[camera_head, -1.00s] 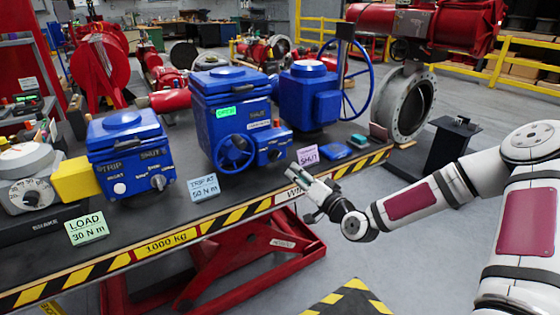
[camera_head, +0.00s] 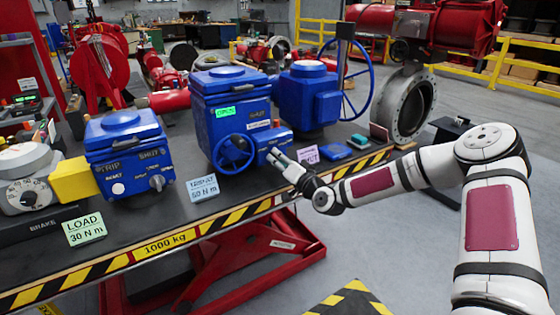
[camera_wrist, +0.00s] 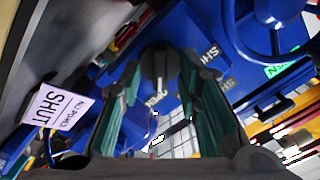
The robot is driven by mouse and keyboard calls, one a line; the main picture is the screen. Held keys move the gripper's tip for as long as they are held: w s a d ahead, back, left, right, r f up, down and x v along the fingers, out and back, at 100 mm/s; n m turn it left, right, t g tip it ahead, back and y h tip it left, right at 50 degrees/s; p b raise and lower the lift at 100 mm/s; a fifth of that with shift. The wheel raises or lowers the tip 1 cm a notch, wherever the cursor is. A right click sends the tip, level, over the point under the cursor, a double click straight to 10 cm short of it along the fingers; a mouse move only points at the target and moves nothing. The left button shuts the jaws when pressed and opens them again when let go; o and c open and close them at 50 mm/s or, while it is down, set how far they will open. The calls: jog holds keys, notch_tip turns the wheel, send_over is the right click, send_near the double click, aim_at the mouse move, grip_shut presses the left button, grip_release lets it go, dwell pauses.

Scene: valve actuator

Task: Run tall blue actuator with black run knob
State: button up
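The tall blue actuator (camera_head: 222,125) stands on the bench in the middle of the head view, with a lit green label and a blue handwheel (camera_head: 234,153) on its front. My gripper (camera_head: 274,156) is at the lower right of its front face, to the right of the handwheel, and covers the knob there. In the wrist view, the black run knob (camera_wrist: 155,62) shows between and beyond the two fingertips, on a blue face with "SHUT" lettering. My fingers (camera_wrist: 160,85) are apart and open around the line to the knob; I cannot tell whether they touch it.
A shorter blue actuator (camera_head: 124,145) with its own knob stands to the left, by a yellow coupling (camera_head: 75,180). Another blue gearbox (camera_head: 308,97) with a large handwheel stands behind right. A pink SHUT card (camera_head: 307,154) stands close to my gripper, and also shows in the wrist view (camera_wrist: 58,107).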

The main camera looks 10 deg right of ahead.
grip_shut()
jog(key=shift+n, duration=0.3)
jog(key=n, duration=0.4)
jog(key=shift+n+b, duration=0.3)
jog(key=shift+n, duration=1.7)
jog(key=shift+o, duration=0.2)
grip_release()
